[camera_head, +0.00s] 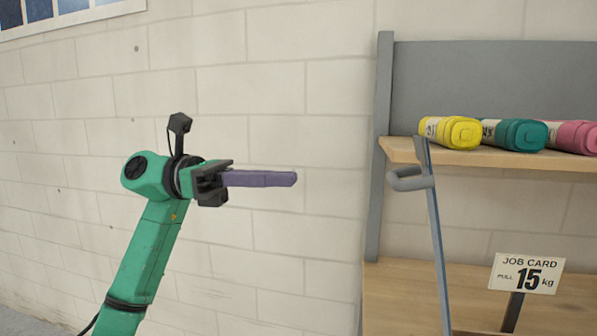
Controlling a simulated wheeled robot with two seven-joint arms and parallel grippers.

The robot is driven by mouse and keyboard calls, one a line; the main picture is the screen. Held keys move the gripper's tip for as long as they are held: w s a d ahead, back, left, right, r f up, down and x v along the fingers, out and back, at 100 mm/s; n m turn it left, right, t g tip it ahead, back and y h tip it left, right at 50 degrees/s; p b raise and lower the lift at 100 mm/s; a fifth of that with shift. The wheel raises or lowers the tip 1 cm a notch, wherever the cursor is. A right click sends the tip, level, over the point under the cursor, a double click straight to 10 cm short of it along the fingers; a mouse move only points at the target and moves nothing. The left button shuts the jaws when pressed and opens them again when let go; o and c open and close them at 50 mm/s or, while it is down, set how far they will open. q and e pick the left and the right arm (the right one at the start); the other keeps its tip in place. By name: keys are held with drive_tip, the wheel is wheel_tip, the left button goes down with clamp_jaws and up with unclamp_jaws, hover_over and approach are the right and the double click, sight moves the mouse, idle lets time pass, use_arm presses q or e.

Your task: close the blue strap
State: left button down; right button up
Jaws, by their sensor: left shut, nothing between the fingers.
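A long, thin blue-grey band (437,240), which looks like the strap, runs from the shelf edge down past the lower board, slightly tilted. A grey rounded hook or loop (408,181) sits at its upper part; I cannot tell if it is joined to the band. The band's lower end is cut off by the frame. My left gripper (294,180) is shut and empty, its purple fingers pointing right. It is left of the band and hook, apart from both. My right gripper is not in view.
A wooden shelf (400,152) with a grey back panel (480,85) holds a yellow roll (452,131), a teal roll (516,134) and a pink roll (574,136). Below, a job card reading 15 kg (527,274) stands over a wooden board (400,300). Space before the brick wall is clear.

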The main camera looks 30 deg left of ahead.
sight(388, 179)
use_arm(q)
drive_tip(key=p+x, duration=0.3)
drive_tip(key=x, duration=0.7)
drive_tip(key=shift+w+d+r, duration=0.15)
drive_tip(key=shift+w+d, duration=0.05)
drive_tip(key=shift+d, duration=0.1)
drive_tip(key=shift+w+d, duration=0.15)
drive_tip(key=shift+d, duration=0.25)
drive_tip(key=shift+p, duration=0.35)
